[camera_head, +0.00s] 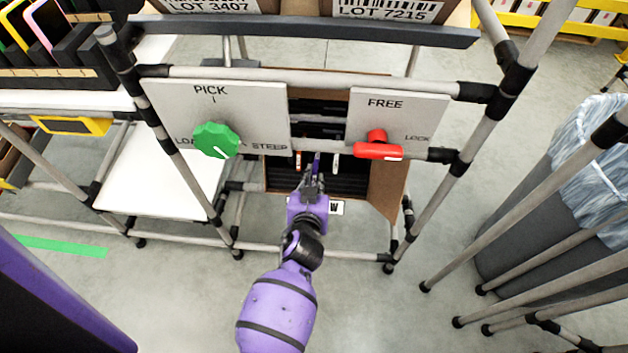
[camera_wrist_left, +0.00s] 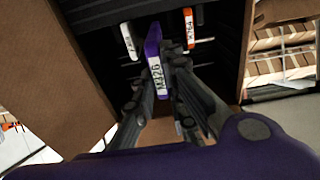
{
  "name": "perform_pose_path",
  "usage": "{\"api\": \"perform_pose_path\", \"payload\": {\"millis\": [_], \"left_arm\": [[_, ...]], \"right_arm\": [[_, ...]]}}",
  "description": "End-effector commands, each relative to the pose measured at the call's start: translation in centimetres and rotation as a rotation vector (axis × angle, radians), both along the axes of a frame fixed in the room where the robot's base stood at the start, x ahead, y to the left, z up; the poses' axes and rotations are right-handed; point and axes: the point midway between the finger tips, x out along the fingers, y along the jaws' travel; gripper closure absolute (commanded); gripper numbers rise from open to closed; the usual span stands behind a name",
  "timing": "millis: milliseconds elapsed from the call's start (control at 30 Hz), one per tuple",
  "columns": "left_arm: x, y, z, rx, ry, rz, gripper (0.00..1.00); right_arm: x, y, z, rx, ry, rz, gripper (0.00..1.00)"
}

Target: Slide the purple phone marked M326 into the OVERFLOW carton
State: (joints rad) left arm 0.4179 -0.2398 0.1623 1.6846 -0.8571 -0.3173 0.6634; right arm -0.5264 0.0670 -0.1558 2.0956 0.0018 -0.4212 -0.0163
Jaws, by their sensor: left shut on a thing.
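My left gripper (camera_head: 313,172) reaches into an open brown carton (camera_head: 386,188) with black slotted dividers, below and between two white panels. In the left wrist view, my left gripper (camera_wrist_left: 163,82) is shut on the purple phone (camera_wrist_left: 152,44), whose label reads M326. The phone stands on edge among the black dividers; whether its far end is in a slot cannot be told. A sliver of the phone (camera_head: 316,160) shows in the head view. The carton's front label (camera_head: 336,208) is mostly hidden, so its name is unreadable. My right gripper is not in view.
An orange phone marked M764 (camera_wrist_left: 189,28) and a white phone (camera_wrist_left: 129,41) stand beside the purple one. A green knob (camera_head: 216,140) and a red handle (camera_head: 379,148) sit on the panels above. Grey rack tubes (camera_head: 430,210) flank the carton.

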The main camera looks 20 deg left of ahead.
Motion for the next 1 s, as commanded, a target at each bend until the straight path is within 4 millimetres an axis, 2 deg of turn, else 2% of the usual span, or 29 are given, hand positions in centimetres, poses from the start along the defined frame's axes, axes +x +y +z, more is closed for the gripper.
{"api": "perform_pose_path", "payload": {"millis": [1000], "left_arm": [[2.3, 0.6, -1.0, 0.001, -0.002, 0.000, 1.00]], "right_arm": [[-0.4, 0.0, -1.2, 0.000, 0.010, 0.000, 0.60]]}}
